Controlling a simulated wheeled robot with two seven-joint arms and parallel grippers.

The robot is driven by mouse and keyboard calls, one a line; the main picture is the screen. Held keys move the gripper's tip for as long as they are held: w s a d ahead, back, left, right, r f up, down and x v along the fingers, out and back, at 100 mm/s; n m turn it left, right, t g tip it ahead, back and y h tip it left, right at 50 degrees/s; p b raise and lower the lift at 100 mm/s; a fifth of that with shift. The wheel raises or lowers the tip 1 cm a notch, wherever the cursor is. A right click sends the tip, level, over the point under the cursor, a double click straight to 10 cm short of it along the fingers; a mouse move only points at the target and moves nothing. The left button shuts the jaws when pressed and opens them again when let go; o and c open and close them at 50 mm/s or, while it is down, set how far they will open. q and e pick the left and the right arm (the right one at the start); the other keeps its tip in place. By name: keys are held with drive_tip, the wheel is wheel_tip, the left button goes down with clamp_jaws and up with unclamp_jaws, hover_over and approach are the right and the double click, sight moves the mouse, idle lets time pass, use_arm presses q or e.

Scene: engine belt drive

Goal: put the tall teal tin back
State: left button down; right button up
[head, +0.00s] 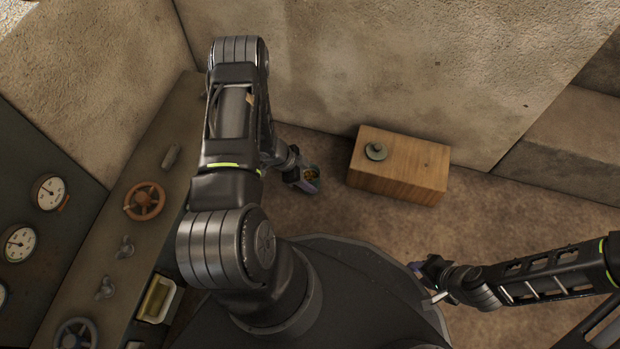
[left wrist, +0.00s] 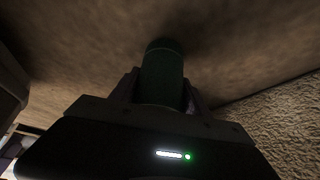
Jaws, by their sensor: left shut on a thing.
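The tall teal tin (left wrist: 162,72) stands between the two fingers of my left gripper in the left wrist view, dark green in the dim light. My left gripper (head: 308,182) is shut on it, low over the brown floor and just left of the wooden box in the head view. I cannot tell whether the tin touches the floor. My right gripper (head: 427,282) is at the lower right, far from the tin; its jaws are unclear.
A wooden box (head: 410,178) stands by the wall with a small grey-green round object (head: 376,152) on top. A sloping console with gauges (head: 48,192), an orange handwheel (head: 144,201) and a yellow item in a pale tray (head: 157,298) lies left. Floor right of the box is clear.

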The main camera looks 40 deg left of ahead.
use_arm(q)
drive_tip(key=c, duration=0.5)
unclamp_jaws()
drive_tip(key=shift+f, duration=0.1)
drive_tip(key=shift+r, duration=0.25)
drive_tip(key=p+v, duration=0.5)
drive_tip(key=v, duration=0.6)
drive_tip(key=shift+s+a+r, duration=0.15)
drive_tip(key=shift+a+r, duration=0.05)
drive_tip(key=shift+r, duration=0.15)
drive_tip(key=shift+d, duration=0.1)
